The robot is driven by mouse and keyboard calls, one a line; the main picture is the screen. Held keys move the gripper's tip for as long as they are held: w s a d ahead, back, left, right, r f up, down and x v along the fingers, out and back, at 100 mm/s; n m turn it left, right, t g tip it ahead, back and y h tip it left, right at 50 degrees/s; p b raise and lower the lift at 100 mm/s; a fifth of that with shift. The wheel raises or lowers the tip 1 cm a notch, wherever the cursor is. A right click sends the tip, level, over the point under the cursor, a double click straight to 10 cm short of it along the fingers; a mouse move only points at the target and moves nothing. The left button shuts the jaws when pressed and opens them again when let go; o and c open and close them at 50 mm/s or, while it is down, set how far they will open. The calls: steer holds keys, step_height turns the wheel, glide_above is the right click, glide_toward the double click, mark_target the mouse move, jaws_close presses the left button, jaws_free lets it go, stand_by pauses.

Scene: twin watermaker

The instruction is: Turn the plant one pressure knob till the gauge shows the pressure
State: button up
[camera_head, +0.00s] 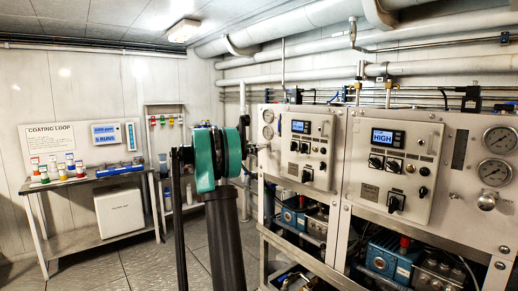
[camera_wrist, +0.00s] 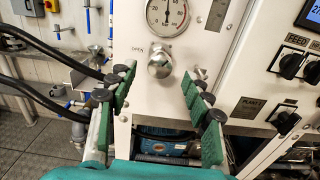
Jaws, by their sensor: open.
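The round silver pressure knob (camera_wrist: 160,64) sits on the white panel in the wrist view, beside the word OPEN. A gauge (camera_wrist: 167,13) with a white face is just above it, cut by the top edge; I cannot read its value surely. A PLANT 1 label (camera_wrist: 248,107) is at the right. My gripper (camera_wrist: 158,78) is open, its green-padded fingers spread to either side of the knob in the picture, with nothing between them. I see no contact.
A second panel (camera_head: 390,165) with a HIGH display stands to the right, with two gauges and another silver knob (camera_head: 487,201). Black hoses (camera_wrist: 50,45) and blue-handled valves run left of the knob. A bench (camera_head: 95,177) with coloured bottles stands far left.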

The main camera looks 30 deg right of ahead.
steer(key=shift+w+d, duration=0.2)
steer(key=shift+d, duration=2.45)
steer(key=shift+c, duration=0.3)
jaws_close()
steer(key=shift+m, duration=0.3)
steer(key=shift+o, duration=0.3)
jaws_free()
steer(key=shift+a, duration=0.1)
steer(key=a, duration=1.2)
steer(key=shift+s, duration=0.45)
